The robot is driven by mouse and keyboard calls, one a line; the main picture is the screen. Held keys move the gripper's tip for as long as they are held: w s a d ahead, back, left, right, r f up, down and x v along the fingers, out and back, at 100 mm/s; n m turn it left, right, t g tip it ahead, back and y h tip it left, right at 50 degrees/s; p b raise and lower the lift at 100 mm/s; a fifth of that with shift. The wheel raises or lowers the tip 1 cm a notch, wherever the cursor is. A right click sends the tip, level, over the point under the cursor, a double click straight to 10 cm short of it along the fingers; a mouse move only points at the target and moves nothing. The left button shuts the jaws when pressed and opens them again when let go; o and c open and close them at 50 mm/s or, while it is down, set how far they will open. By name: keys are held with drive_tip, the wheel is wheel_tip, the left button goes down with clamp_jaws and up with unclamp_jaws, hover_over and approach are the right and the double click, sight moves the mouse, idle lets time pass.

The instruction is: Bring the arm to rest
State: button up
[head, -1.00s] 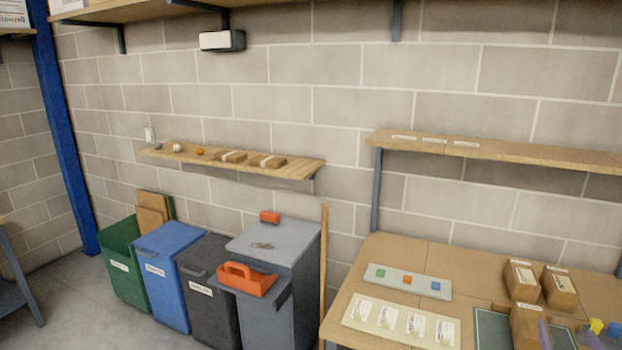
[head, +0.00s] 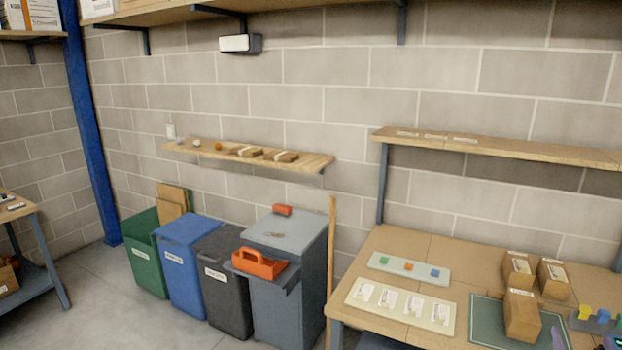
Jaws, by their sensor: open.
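My arm and gripper do not show in the head view. The workbench (head: 398,333) stands at the right with its top in view. On it lie a grey strip with green, orange and blue squares (head: 409,268) and a pale board with several printed cards (head: 400,306). Several brown cartons (head: 521,315) stand at the right, one of them on a dark green mat (head: 487,312).
Green (head: 146,263), blue (head: 183,271) and black (head: 223,283) bins stand beside a grey cabinet (head: 287,306) holding an orange tray (head: 259,264). A wall shelf (head: 317,164) carries small items. Another table (head: 24,212) is at the left. Floor (head: 102,311) is clear at lower left.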

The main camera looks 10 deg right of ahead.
drive_tip(key=w+a+f+n+g+y, duration=0.1)
drive_tip(key=w+a+f+n+y, duration=0.3)
drive_tip(key=w+a+n, duration=0.45)
drive_tip(key=w+a+f+n+y, duration=0.4)
drive_tip(key=w+a, duration=0.2)
drive_tip(key=a, duration=0.6)
drive_tip(key=w+a+f+n+g+y, duration=0.1)
drive_tip(key=w+a+f+n+y, duration=0.45)
drive_tip(key=a, duration=0.45)
drive_tip(key=a+f+n+g, duration=0.5)
drive_tip(key=a+n, duration=0.3)
drive_tip(key=a, duration=0.4)
drive_tip(key=a+f+n+g, duration=0.45)
drive_tip(key=a+n, duration=0.35)
drive_tip(key=a, duration=0.4)
drive_tip(key=s+a+f+n+g+h, duration=0.3)
drive_tip(key=s+a+f+n, duration=0.15)
drive_tip(key=a+n, duration=0.35)
drive_tip(key=s+f+n+g+b, duration=0.1)
drive_tip(key=s+f+g+b, duration=0.5)
drive_tip(key=s+f, duration=2.1)
drive_tip(key=f+b, duration=0.1)
drive_tip(key=b, duration=0.4)
drive_tip(key=shift+d, duration=0.4)
